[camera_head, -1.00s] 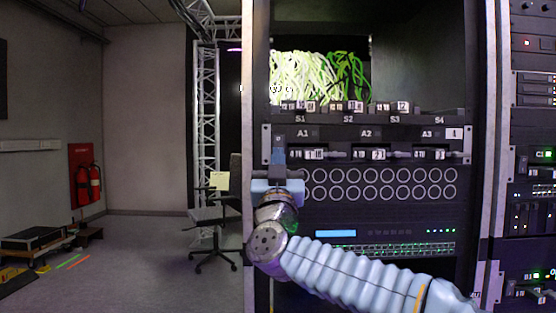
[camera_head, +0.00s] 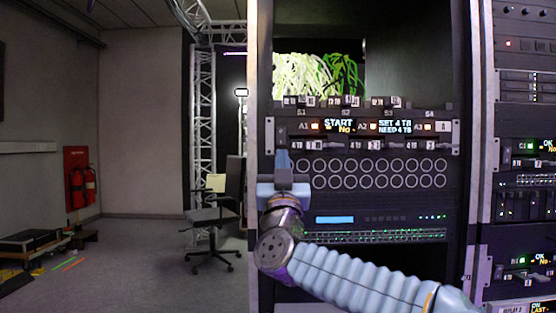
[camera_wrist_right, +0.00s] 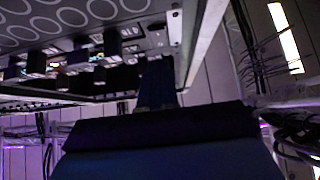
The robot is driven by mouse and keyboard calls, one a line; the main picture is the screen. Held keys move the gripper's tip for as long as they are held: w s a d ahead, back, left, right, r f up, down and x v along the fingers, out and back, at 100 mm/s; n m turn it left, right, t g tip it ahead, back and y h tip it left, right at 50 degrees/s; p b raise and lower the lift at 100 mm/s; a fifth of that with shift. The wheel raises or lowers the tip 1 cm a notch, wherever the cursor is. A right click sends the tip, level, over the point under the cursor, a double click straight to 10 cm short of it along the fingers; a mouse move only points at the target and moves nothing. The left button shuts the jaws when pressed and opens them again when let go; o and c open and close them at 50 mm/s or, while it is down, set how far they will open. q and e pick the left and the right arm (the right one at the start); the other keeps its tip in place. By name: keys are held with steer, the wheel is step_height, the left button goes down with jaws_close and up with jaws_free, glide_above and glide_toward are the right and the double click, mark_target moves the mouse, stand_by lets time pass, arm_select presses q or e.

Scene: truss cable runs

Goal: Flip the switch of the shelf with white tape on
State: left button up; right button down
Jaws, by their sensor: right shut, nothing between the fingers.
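In the head view, a black shelf unit (camera_head: 360,136) in the open rack has rows marked S1 to S4 and A1 to A3. Its displays are lit, reading "START NO" (camera_head: 340,126) and "SET 4 TB NEED 4 TB" (camera_head: 395,126). A white label (camera_head: 442,126) is at its right end; I cannot tell whether this is the white tape. My right gripper (camera_head: 283,158) is shut and empty, its tips just below the unit's left end. Any switch there is hidden or too small to make out. The wrist view shows the shut fingers (camera_wrist_right: 157,85) beside the panel. My left gripper is not in view.
A panel with rows of round holes (camera_head: 370,174) is below the unit. Bundled cables (camera_head: 318,73) hang above it. Another rack (camera_head: 525,120) stands close on the right. Left is open floor with an office chair (camera_head: 212,215).

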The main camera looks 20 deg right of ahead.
steer(key=w+f+b+v, duration=0.1)
steer(key=b+v, duration=0.1)
steer(key=v, duration=0.5)
steer(key=shift+s+f, duration=0.25)
steer(key=shift+s, duration=0.05)
